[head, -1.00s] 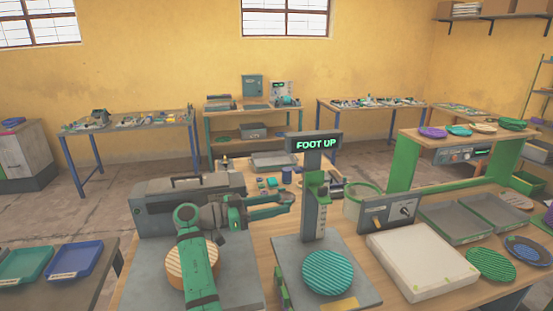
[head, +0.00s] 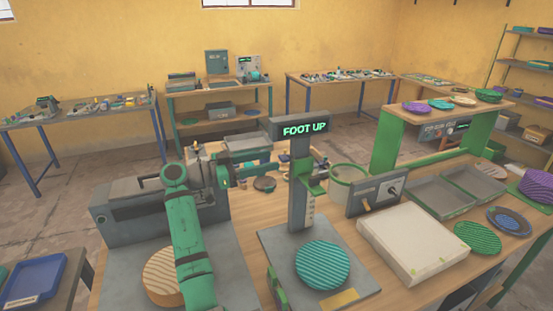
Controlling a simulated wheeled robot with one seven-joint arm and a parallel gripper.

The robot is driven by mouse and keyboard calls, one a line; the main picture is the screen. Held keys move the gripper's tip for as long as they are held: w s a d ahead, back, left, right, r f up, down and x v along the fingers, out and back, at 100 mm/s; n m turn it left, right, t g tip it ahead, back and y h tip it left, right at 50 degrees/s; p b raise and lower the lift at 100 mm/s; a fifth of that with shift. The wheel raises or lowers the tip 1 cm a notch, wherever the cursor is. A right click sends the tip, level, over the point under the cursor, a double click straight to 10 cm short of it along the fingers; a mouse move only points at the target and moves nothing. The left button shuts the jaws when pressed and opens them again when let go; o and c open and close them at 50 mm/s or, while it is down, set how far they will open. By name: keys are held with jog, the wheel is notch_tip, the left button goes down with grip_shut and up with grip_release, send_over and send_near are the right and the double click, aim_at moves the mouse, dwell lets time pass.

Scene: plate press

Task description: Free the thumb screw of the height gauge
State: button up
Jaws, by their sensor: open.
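The height gauge stands on the bench as a grey column (head: 301,190) with a lit display (head: 304,130) reading "FOOT UP". A green slide (head: 313,172) sits on the column above a printed scale. A teal ribbed plate (head: 322,266) lies on the gauge's grey base (head: 280,243). I cannot make out the thumb screw at this size. My gripper (head: 265,169) is open, left of the column, apart from it in the picture. Its fingers are small and partly lost against the items behind; nothing shows held in them.
A grey press-like machine (head: 135,215) and a tan ribbed disc (head: 160,279) are at left, by my arm.

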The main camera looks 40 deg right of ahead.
aim_at(280, 158)
jog(key=shift+x, duration=2)
jog(key=shift+s+d, duration=0.1)
jog(key=c, duration=1)
